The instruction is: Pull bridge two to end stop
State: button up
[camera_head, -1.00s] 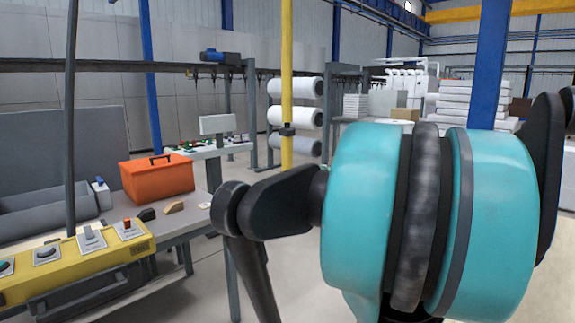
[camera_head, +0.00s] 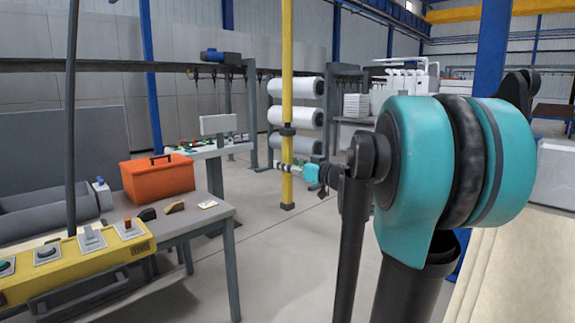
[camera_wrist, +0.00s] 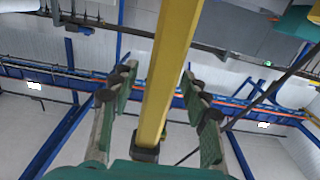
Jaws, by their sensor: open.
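A yellow vertical pole (camera_head: 287,60) hangs in the middle of the head view, with a black collar partway down and a dark foot at its lower end. I cannot tell from a label whether it is bridge two. My gripper (camera_head: 284,168) is at the pole's lower part, below the collar. In the wrist view my open gripper (camera_wrist: 160,80) has one finger on each side of the yellow pole (camera_wrist: 172,60). The pole appears between the fingers, with gaps on both sides. The end stop cannot be made out.
A grey table (camera_head: 220,212) with an orange toolbox (camera_head: 157,180) stands at the left, behind a yellow control panel (camera_head: 70,262). White rolls (camera_head: 297,117) on a rack stand behind the pole. An overhead rail (camera_head: 110,66) runs at the upper left. Floor around the pole is clear.

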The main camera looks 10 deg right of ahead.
grip_shut()
dwell(0.4)
jog(key=shift+w+d, duration=0.1)
